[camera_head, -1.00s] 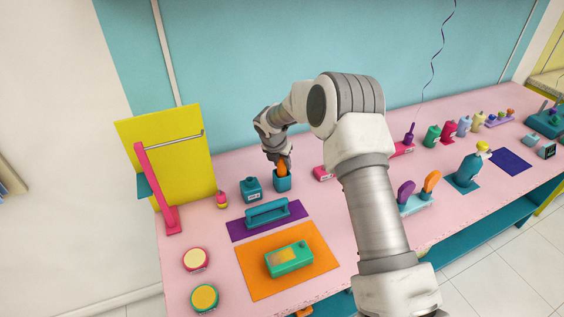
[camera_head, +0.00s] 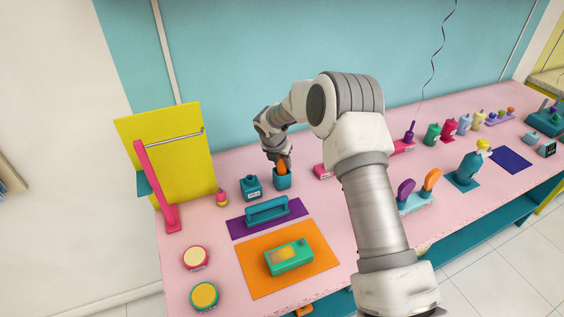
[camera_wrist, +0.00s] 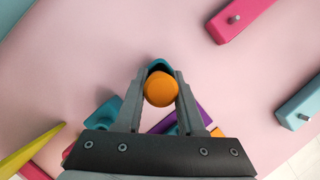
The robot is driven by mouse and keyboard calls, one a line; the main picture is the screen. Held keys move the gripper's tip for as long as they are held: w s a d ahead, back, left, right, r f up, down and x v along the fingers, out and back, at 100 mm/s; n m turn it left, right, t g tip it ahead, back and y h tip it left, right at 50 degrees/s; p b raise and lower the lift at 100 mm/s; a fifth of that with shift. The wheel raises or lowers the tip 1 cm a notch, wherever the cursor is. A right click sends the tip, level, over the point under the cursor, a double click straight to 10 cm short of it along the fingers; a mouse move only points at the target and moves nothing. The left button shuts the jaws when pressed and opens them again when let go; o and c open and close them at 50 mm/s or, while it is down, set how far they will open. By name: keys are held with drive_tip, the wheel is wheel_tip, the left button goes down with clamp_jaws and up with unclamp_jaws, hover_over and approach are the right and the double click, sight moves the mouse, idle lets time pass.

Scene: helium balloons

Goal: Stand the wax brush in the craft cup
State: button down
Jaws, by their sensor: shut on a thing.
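The wax brush (camera_head: 283,166) shows as an orange shape between the fingers of my gripper (camera_head: 277,158). In the wrist view its round orange end (camera_wrist: 160,89) sits between the two fingertips of my gripper (camera_wrist: 160,83), which is shut on it. The craft cup (camera_head: 282,180) is a teal cup on the pink table, directly below the gripper. The brush's lower part is hidden inside or behind the cup's rim. In the wrist view part of the teal cup (camera_wrist: 159,66) shows just beyond the orange end. Whether the brush touches the cup's bottom cannot be seen.
A teal handled tool (camera_head: 268,210) lies on a purple mat in front. A pink block (camera_head: 322,172) is to the right. A yellow board (camera_head: 172,150) stands at the left.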

drive_tip(key=shift+f, duration=0.15)
unclamp_jaws()
idle(0.6)
drive_tip(key=p+v, duration=0.5)
drive_tip(key=v, duration=0.4)
idle(1.0)
idle(0.5)
drive_tip(key=s+d+r+m+b, duration=0.1)
drive_tip(key=s+d+r+m, duration=0.5)
drive_tip(key=s+r+m, duration=0.3)
drive_tip(key=s+d+r+m+b, duration=0.1)
drive_tip(key=s+d+r+m, duration=0.5)
drive_tip(key=r, duration=0.6)
drive_tip(key=s+d+m+t+y+b, duration=0.1)
drive_tip(key=s+d+m+b, duration=0.1)
drive_tip(key=s+m, duration=1.4)
drive_tip(key=s+d, duration=0.1)
drive_tip(key=s, duration=0.7)
drive_tip(key=shift+r+y, duration=0.35)
drive_tip(key=shift+y, duration=0.05)
